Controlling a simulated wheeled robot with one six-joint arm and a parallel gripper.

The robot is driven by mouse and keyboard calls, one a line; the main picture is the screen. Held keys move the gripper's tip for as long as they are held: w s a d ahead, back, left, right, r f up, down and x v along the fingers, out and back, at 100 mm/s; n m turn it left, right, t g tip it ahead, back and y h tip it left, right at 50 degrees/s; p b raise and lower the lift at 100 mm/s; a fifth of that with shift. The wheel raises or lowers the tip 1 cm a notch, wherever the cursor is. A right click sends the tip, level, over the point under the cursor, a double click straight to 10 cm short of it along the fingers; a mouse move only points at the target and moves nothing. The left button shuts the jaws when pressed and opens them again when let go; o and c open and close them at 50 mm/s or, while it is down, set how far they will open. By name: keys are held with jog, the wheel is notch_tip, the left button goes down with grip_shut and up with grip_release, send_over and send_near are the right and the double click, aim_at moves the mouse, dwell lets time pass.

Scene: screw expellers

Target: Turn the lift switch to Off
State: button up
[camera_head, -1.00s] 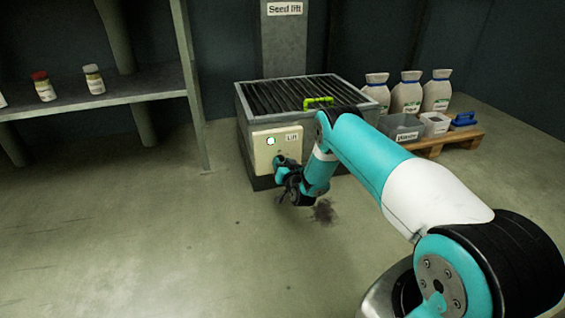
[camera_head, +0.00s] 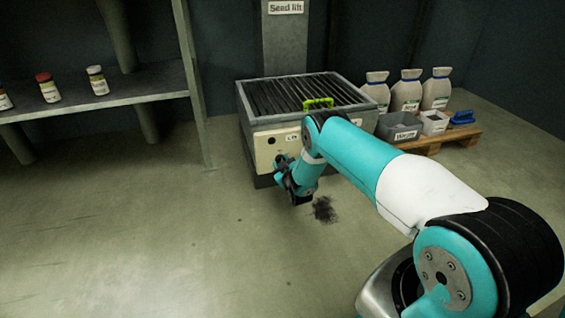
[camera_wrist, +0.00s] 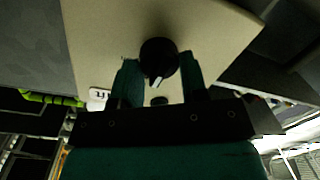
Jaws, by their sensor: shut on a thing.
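The lift switch (camera_wrist: 158,56) is a round black knob with a white pointer mark, on a cream control panel (camera_head: 262,155). My gripper (camera_wrist: 159,72) has one finger on each side of the knob and is shut on it. In the head view my gripper (camera_head: 281,162) is at the lower part of the panel and hides the knob. The lamp (camera_head: 271,140) above it is dark. A label (camera_head: 292,138) reading "Lift" is beside the lamp; it also shows in the wrist view (camera_wrist: 98,95). The Off marking cannot be read.
The panel is on a metal box with a grated top (camera_head: 300,93) and a lime-green handle (camera_head: 319,103). Sacks (camera_head: 406,93), a grey bin (camera_head: 398,127) and a blue tool (camera_head: 462,118) are on a pallet at right. A shelf (camera_head: 150,88) stands left. A dark spill (camera_head: 324,209) marks the open floor.

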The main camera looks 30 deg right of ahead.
jog(key=shift+n, duration=0.4)
jog(key=o, duration=0.9)
jog(key=shift+p+v, duration=8.75)
jog(key=shift+p, duration=1.5)
jog(key=shift+w+a, duration=0.15)
jog(key=shift+w, duration=0.05)
